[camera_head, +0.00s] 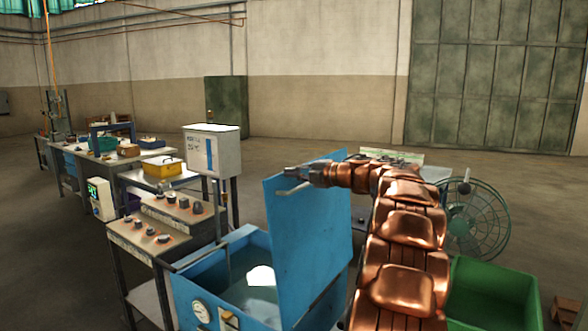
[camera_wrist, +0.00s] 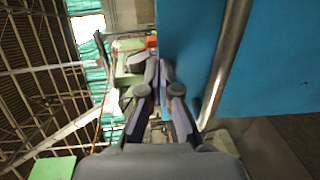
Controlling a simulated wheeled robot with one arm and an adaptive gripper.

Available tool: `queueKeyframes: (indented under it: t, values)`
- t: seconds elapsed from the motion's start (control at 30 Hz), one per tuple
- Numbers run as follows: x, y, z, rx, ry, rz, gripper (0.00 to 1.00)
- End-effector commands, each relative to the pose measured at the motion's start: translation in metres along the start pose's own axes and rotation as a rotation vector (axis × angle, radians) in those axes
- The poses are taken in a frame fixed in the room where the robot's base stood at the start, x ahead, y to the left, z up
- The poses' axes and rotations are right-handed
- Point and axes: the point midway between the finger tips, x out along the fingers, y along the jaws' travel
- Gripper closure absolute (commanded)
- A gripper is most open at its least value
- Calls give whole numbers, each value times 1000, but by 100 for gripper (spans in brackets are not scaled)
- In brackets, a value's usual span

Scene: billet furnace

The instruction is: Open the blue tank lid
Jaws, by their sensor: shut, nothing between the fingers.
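The blue tank (camera_head: 188,296) stands low in front of me in the head view, its top uncovered, with liquid (camera_head: 240,284) inside. Its blue lid (camera_head: 308,235) stands steeply raised at the right side of the tank. My gripper (camera_head: 290,173) is at the lid's upper edge, shut and empty. In the wrist view the gripper's fingers (camera_wrist: 160,85) point along the lid's blue face (camera_wrist: 275,60). A metal bar handle (camera_wrist: 228,55) runs on that face, right of the fingers and not between them. Whether a finger touches the lid is unclear.
A control bench (camera_head: 150,235) with knobs stands left of the tank, with a grey cabinet (camera_head: 212,150) behind it. A green bin (camera_head: 490,295) and a round green fan (camera_head: 475,218) are on the right. Open floor lies behind them.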

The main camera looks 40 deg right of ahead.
Motion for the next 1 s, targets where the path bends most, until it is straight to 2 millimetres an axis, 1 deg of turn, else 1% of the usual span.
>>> queueKeyframes:
  t: [0.03, 0.2, 0.37, 0.77, 0.87, 1.0]
  values:
    - [6, 6, 1, -3, -1, -16, 100]
    - [24, 5, 0, -3, 1, -49, 100]
    - [31, 2, -2, -3, 3, -58, 100]
    - [29, 3, -2, -2, 3, -58, 100]
    - [23, 4, -2, -3, 4, -57, 100]
    - [10, 7, -3, -3, 8, -57, 100]
